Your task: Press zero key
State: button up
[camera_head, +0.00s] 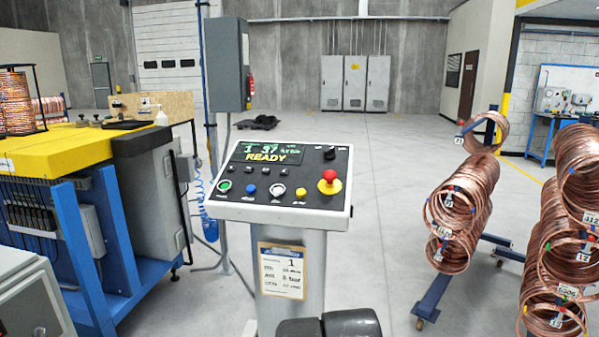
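A control console (315,208) with a sloped white-edged black panel stands in the centre on a grey pedestal. Its display (267,153) is lit and reads READY in yellow below green digits. A row of small keys (250,170) lies under the display; their labels are too small to read, so I cannot tell which is the zero key. Below are green (224,186), blue (250,189), white (277,190) and yellow (300,192) buttons. Dark rounded parts of my arm show at the bottom edge. No gripper fingers are visible.
A red emergency stop (330,177) and a black knob (329,153) are at the panel's right. Copper coils (467,195) hang on a blue rack at right. A yellow-topped machine (60,150) stands at left. Open grey floor lies behind the console.

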grip_shut()
dwell(1.5)
